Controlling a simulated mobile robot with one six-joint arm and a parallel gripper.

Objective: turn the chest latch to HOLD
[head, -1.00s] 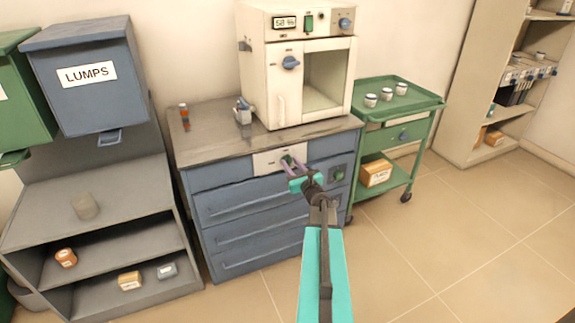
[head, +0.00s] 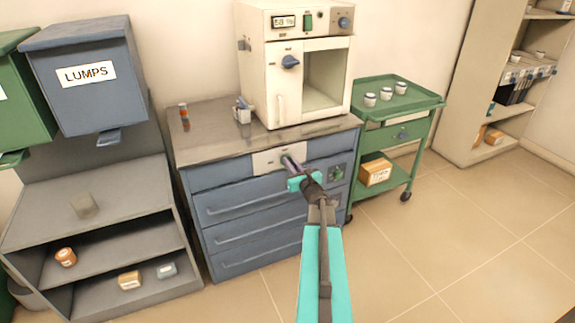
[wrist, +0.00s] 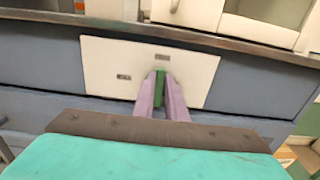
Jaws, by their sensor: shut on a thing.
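The chest (head: 225,180) is a blue drawer unit with a grey top. A white latch plate (head: 264,163) sits at its upper front and also shows in the wrist view (wrist: 105,65). In the wrist view the green latch handle (wrist: 160,88) stands about upright on the plate, between the purple fingers of my gripper (wrist: 162,90). My gripper is shut on it; the fingers partly hide the handle. One small label is above the handle and one to its left; I cannot read either. In the head view my gripper (head: 291,163) reaches the plate from the front.
A white furnace (head: 275,75) with blue knobs stands on the chest. A second green knob (head: 338,174) is on the chest front to the right. A green cart (head: 412,105) with white jars is at right. Grey shelving with a LUMPS bin (head: 90,95) is at left.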

